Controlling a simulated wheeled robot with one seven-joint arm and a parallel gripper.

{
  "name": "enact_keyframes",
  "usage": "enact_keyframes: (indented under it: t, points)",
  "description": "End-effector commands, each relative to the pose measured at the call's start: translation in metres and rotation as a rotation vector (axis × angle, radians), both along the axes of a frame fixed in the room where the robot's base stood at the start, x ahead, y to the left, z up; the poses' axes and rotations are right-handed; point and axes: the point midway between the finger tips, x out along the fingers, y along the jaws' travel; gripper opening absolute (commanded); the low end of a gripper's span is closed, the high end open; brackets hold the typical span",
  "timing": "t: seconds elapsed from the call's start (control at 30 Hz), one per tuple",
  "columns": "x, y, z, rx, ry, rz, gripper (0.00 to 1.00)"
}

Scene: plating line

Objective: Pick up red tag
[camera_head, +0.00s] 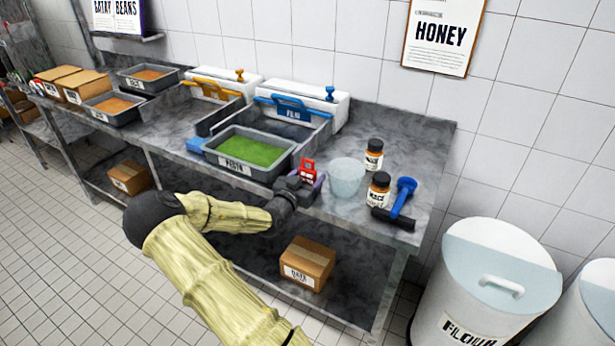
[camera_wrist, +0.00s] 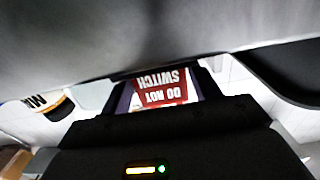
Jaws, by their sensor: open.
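The red tag (camera_head: 308,168) stands near the front of the steel counter, between the tray of green stuff and the clear tub. In the wrist view the red tag (camera_wrist: 162,88) shows upside-down white lettering, "DO NOT SWITCH". My gripper (camera_head: 304,187) is open at the counter's front edge, right at the tag. In the wrist view the tag appears between the dark fingers of my gripper (camera_wrist: 163,96). I cannot tell whether they touch it. The tag's lower part is hidden behind my gripper.
A grey tray (camera_head: 236,168) of green stuff stands left of the tag. A cardboard box (camera_head: 307,262) sits on the lower shelf.

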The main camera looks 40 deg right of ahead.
Motion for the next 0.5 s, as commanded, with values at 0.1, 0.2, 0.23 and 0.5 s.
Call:
enact_keyframes:
  t: [0.1,0.2,0.23,0.5]
  points:
    - [0.0004,-0.0011,-0.0003,0.0,0.0,0.0,0.62]
    - [0.0003,-0.0008,-0.0003,0.0,0.0,0.0,0.62]
    - [0.0004,-0.0007,-0.0003,0.0,0.0,0.0,0.62]
    - [0.0005,-0.0002,-0.0003,0.0,0.0,0.001,0.62]
